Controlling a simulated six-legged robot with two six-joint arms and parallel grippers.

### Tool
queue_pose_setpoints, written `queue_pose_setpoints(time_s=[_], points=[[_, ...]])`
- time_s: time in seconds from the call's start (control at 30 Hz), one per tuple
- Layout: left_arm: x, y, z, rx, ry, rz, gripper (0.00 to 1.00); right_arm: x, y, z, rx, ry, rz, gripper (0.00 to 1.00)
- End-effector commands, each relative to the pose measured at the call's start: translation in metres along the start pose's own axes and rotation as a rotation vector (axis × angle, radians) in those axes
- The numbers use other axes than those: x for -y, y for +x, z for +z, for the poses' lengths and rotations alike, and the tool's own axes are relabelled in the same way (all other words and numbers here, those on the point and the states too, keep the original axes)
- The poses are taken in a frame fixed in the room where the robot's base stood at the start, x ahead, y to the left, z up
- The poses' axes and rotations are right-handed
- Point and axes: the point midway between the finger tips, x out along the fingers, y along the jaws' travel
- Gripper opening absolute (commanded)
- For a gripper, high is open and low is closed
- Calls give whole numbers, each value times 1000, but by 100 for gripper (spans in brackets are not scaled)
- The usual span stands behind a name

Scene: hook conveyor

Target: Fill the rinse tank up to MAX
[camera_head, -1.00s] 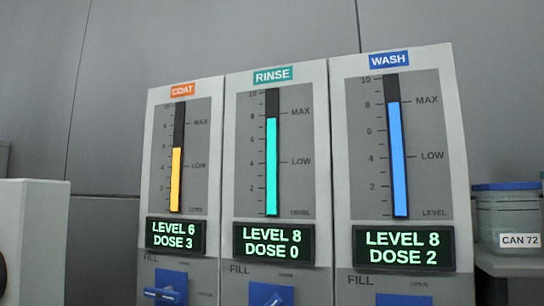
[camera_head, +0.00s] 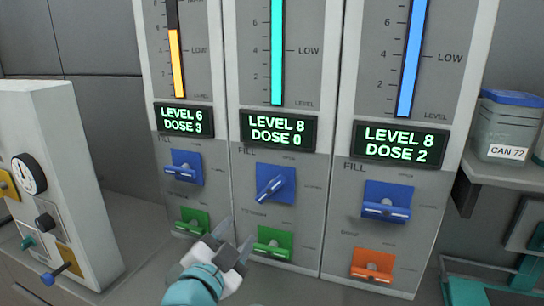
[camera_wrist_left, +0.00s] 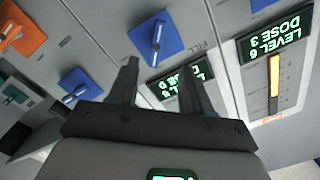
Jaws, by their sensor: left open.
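The rinse panel (camera_head: 232,92) is the middle of three tall panels. Its teal level bar (camera_head: 277,60) runs past the top edge, so its top and the MAX mark are hidden. Its display (camera_head: 278,131) reads LEVEL 8, DOSE 0. The blue rinse fill valve (camera_head: 275,184) has its handle slanted; it also shows in the left wrist view (camera_wrist_left: 154,36). Below is the green rinse drain valve (camera_head: 273,242). My left gripper (camera_head: 234,236) is open and empty, low in front of the coat and rinse panels, apart from the fill handle in the picture. My right gripper is not in view.
The coat panel's blue fill valve (camera_head: 183,168) and green drain valve (camera_head: 192,221) are at left. The wash panel's blue fill valve (camera_head: 385,202) and orange drain valve (camera_head: 372,264) are at right. A white box with a gauge (camera_head: 29,174) stands far left. A canister (camera_head: 506,128) sits on a shelf.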

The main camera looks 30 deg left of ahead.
Motion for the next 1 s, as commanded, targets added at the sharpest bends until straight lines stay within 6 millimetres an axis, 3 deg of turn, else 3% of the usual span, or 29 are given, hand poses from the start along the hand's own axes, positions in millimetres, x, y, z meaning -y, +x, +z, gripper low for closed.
queue_pose_setpoints(time_s=[0.03, 0.1, 0.37, 0.8, 1.0], points=[[5, -1, -18, -19, -1, 12, 49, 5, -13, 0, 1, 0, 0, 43], [4, -1, -25, -33, -2, 20, 49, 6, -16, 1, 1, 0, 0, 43], [3, 22, -29, -34, -1, 25, 49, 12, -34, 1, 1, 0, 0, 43], [0, 124, -31, -39, -3, 22, 49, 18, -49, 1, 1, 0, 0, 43], [-1, 153, -32, -40, -2, 20, 49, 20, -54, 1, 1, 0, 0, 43]])
